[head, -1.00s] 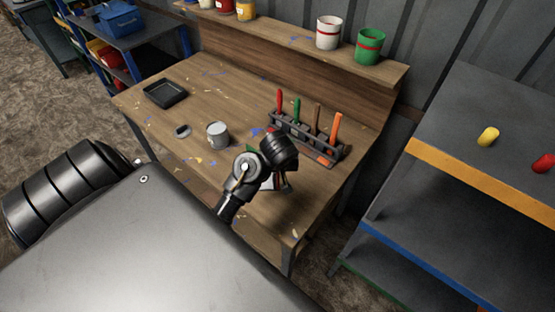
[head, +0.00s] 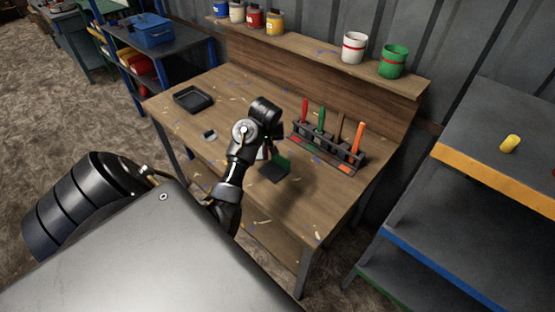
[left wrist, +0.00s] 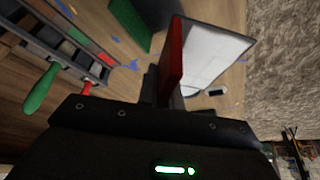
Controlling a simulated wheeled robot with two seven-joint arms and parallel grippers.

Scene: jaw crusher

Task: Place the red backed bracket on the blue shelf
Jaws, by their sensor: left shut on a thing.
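My left gripper (head: 272,146) is over the middle of the workbench, partly hidden behind its own wrist. In the left wrist view it is shut on an upright red plate (left wrist: 172,62), the back of the red backed bracket. A pale, dark-edged panel (left wrist: 215,55) shows beside the red plate; I cannot tell if it belongs to the bracket. The blue shelf (head: 440,268) is the blue-edged middle level of the rack at the right, away from the gripper. My right gripper is not in view.
A green backed piece (head: 275,170) lies on the workbench below the gripper. A holder of coloured-handled tools (head: 328,149) stands to its right. A black tray (head: 193,99) lies at the left. A yellow cylinder (head: 509,144) stands on the rack's top; the blue level's visible part looks clear.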

